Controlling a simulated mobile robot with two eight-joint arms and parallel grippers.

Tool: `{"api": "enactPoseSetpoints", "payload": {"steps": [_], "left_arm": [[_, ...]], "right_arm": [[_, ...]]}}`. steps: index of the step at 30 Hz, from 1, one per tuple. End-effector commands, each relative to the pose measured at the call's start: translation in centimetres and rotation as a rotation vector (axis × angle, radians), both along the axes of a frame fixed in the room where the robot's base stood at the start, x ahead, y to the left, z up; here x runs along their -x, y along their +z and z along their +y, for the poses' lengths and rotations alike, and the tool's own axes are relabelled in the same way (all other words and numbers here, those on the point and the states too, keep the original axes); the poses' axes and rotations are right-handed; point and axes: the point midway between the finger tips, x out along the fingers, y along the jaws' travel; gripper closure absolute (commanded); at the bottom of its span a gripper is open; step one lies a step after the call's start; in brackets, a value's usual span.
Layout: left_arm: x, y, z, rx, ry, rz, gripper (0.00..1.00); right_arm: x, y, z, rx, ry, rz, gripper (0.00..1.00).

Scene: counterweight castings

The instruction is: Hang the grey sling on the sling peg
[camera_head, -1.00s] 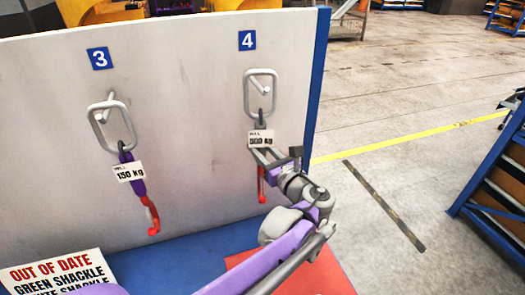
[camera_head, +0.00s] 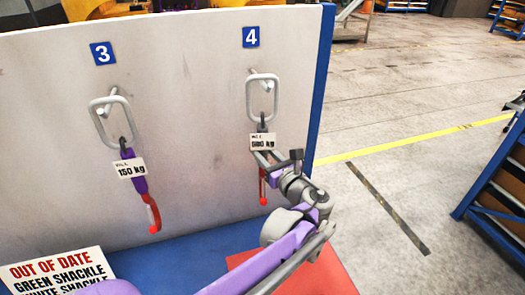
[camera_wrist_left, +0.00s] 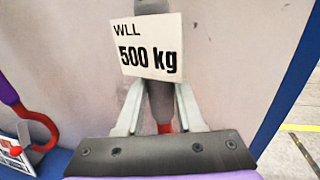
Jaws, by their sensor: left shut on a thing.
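The grey sling (camera_wrist_left: 160,98) hangs upright at the board's number 4 place, with a grey ring (camera_head: 279,100) at its top, a white tag (camera_head: 263,142) reading 500 kg, and a red hook (camera_head: 263,190) below. The sling peg (camera_head: 263,82) under sign 4 shows inside the ring's opening, and the ring appears to be around it. My left gripper (camera_head: 262,166) is shut on the sling's strap just below the tag. In the left wrist view the tag hides part of the strap. My right gripper is not in view.
A purple sling (camera_head: 139,184) tagged 150 kg hangs by its ring from the peg under sign 3 (camera_head: 103,53). An out-of-date sign (camera_head: 55,270) stands at the lower left. A red mat (camera_head: 330,277) lies on the blue bench. A blue rack (camera_head: 490,200) stands at right.

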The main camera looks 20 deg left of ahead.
Motion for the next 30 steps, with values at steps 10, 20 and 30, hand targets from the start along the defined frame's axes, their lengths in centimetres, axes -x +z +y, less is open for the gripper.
{"api": "enactPoseSetpoints", "payload": {"steps": [10, 20, 30], "left_arm": [[0.0, 0.1, 0.0, -0.003, 0.0, -0.001, 0.54], [0.0, 0.1, 0.0, -0.001, 0.0, -0.001, 0.28], [1.9, -0.2, -2.1, 0.001, -0.003, 0.001, 0.28]], "right_arm": [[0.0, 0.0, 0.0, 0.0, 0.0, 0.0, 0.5], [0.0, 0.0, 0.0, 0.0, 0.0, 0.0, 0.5], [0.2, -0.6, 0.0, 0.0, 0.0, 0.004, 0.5]]}}
